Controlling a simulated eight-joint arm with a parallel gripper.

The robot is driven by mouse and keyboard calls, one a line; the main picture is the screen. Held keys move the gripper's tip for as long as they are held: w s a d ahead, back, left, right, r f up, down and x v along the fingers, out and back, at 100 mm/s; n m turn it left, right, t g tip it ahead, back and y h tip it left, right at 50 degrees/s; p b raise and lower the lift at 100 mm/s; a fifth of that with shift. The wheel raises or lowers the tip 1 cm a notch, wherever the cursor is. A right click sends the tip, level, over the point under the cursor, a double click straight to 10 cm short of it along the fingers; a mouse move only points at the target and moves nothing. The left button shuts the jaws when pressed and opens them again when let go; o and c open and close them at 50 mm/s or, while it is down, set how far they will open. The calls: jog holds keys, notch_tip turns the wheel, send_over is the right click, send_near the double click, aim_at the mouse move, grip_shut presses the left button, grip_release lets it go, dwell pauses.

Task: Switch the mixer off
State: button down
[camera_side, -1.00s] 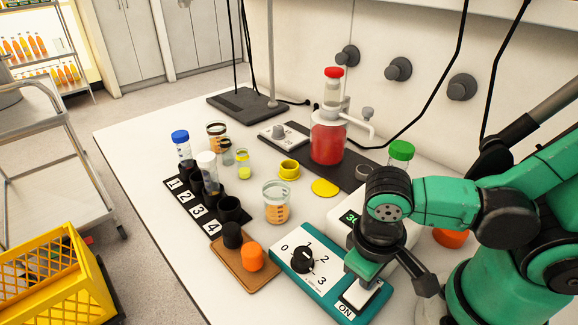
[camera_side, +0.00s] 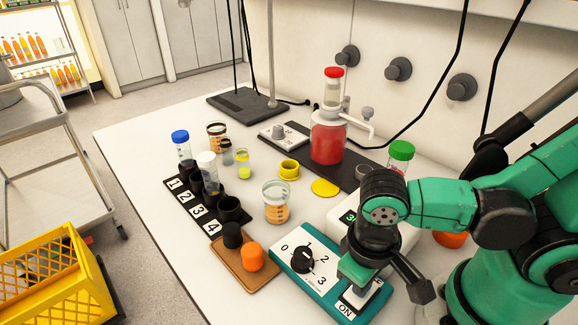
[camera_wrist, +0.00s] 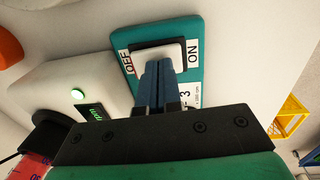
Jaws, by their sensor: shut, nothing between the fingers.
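The mixer's teal control box (camera_side: 290,266) stands at the front of the bench, with a black dial (camera_side: 303,260) marked 0 to 3. A white rocker switch (camera_side: 364,298) sits at its right end, by an ON label (camera_side: 346,309). In the wrist view the rocker (camera_wrist: 150,57) lies between an OFF label (camera_wrist: 126,62) on the left and an ON label (camera_wrist: 194,52) on the right. My gripper (camera_wrist: 160,70) is shut and empty, its tips over the rocker's lower middle. I cannot tell whether they touch it. My gripper hides part of the switch in the side view.
A white device with a lit green display (camera_side: 349,217) stands just behind the box. A brown tray (camera_side: 232,267) with black and orange caps lies to the left. A beaker (camera_side: 277,203) and a numbered tube rack (camera_side: 186,194) stand farther back.

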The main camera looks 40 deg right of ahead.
jog(key=shift+r, duration=0.1)
notch_tip(320, 180, up, 14)
jog(key=a, duration=0.2)
dwell(0.8)
jog(key=shift+d, duration=0.1)
jog(key=shift+d+f, duration=0.2)
jog(key=shift+d, duration=0.45)
jog(key=shift+f, duration=0.1)
send_near(351, 303)
jog(key=d+f, duration=0.1)
jog(key=f, duration=0.1)
jog(key=d+f, duration=0.3)
jog(key=shift+w+f, duration=0.1)
jog(key=shift+f, duration=0.25)
jog(key=shift+d+f, duration=0.15)
jog(key=shift+f, duration=0.3)
